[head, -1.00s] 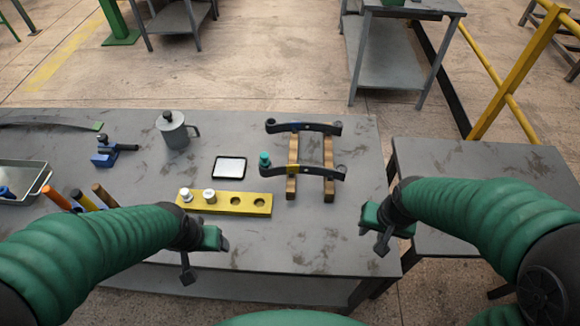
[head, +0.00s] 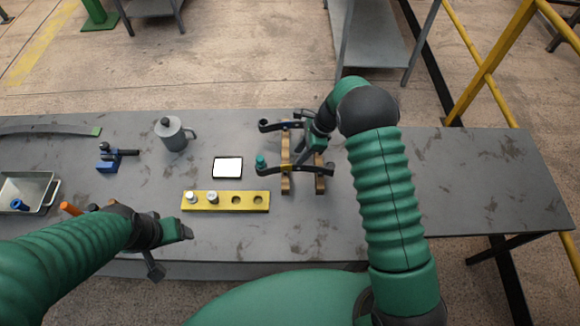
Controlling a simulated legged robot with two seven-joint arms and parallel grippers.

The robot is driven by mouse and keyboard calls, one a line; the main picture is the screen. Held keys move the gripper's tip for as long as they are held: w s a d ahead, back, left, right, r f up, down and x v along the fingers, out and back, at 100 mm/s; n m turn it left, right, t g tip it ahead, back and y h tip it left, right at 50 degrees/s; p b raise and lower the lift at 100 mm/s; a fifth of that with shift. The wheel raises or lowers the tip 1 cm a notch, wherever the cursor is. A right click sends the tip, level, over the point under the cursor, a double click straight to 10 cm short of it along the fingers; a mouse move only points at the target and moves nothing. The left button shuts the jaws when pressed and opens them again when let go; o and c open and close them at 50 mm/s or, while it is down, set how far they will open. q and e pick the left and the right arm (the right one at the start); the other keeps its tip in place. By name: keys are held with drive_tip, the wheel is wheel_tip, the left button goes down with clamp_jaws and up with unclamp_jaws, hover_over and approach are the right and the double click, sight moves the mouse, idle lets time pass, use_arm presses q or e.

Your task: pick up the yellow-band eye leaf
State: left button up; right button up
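The yellow-band eye leaf (head: 277,167) is a dark curved strip with a yellow band and a teal cylinder at its left end. It lies across the near part of two wooden bars. A second dark leaf (head: 272,126) lies across the far part. My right gripper (head: 306,136) is above the bars, between the leaves, close to the near leaf's right half; its fingers look apart, with nothing seen between them. It hides part of the far leaf and bars. My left gripper (head: 170,250) is open and empty at the near table edge, left of the yellow block.
The yellow block (head: 222,206) with holes holds two white pieces. A white-faced pad (head: 228,167), a grey can (head: 172,135), a blue tool (head: 108,160) and a metal tray (head: 48,200) stand left.

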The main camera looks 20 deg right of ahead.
sight(290, 165)
drive_tip(key=a+f+p, duration=0.1)
drive_tip(key=f, duration=0.1)
drive_tip(key=a+f+p, duration=0.1)
drive_tip(key=a, duration=0.1)
drive_tip(key=shift+s+f, duration=0.2)
drive_tip(key=shift+f, duration=0.2)
drive_tip(key=shift+w+a+f, duration=0.1)
drive_tip(key=shift+a+f, duration=0.1)
drive_tip(key=shift+f, duration=0.3)
drive_tip(key=shift+w, duration=0.1)
drive_tip(key=shift+c, duration=0.5)
drive_tip(key=shift+d, duration=0.1)
clamp_jaws()
drive_tip(key=shift+w+r, duration=0.1)
drive_tip(key=shift+r, duration=0.1)
